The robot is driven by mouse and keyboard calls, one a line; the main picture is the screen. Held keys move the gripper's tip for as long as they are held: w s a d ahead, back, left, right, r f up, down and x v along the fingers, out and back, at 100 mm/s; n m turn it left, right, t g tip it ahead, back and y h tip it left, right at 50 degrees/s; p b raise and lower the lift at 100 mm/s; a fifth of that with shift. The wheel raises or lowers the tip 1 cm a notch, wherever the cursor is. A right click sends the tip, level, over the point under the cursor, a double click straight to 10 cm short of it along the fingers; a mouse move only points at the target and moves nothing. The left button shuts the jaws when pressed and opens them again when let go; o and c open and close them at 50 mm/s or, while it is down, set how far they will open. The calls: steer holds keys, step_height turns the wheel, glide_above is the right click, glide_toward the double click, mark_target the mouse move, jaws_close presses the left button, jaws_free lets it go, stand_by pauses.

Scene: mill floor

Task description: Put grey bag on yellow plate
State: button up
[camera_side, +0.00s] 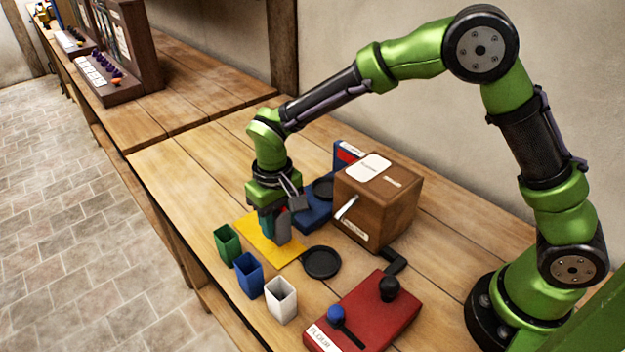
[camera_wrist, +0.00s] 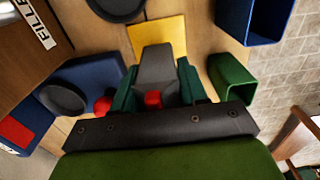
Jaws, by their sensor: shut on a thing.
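The grey bag (camera_side: 284,229) is upright between the fingers of my gripper (camera_side: 273,226), at the yellow plate (camera_side: 254,226). My gripper points down and is shut on the bag. In the wrist view the grey bag (camera_wrist: 155,66) shows between the dark green fingers of my gripper (camera_wrist: 158,86), with the yellow plate (camera_wrist: 158,34) just beyond it. The bag and fingers hide part of the plate. I cannot tell whether the bag's base touches the plate.
Green (camera_side: 227,244), blue (camera_side: 249,275) and white (camera_side: 281,299) bins stand left and in front. A black round pan (camera_side: 321,262) lies right of the plate. A brown box (camera_side: 390,205) with a lever and a red box (camera_side: 365,315) with knobs stand to the right.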

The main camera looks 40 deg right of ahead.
mark_target(279, 230)
steer(key=shift+f, duration=1.45)
steer(key=shift+f, duration=0.15)
steer(key=o, duration=1.1)
step_height(279, 230, up, 12)
steer(key=shift+r, duration=0.1)
steer(key=s+d+r+m+t+y, duration=0.2)
steer(key=s+d+r+m+t, duration=0.15)
steer(key=s+d+r, duration=0.85)
steer(key=s+d+f+t, duration=0.2)
steer(key=s+d+t, duration=0.1)
steer(key=s, duration=0.3)
steer(key=shift+d+f+t, duration=0.25)
steer(key=shift+d+t, duration=0.1)
steer(key=shift+d, duration=0.3)
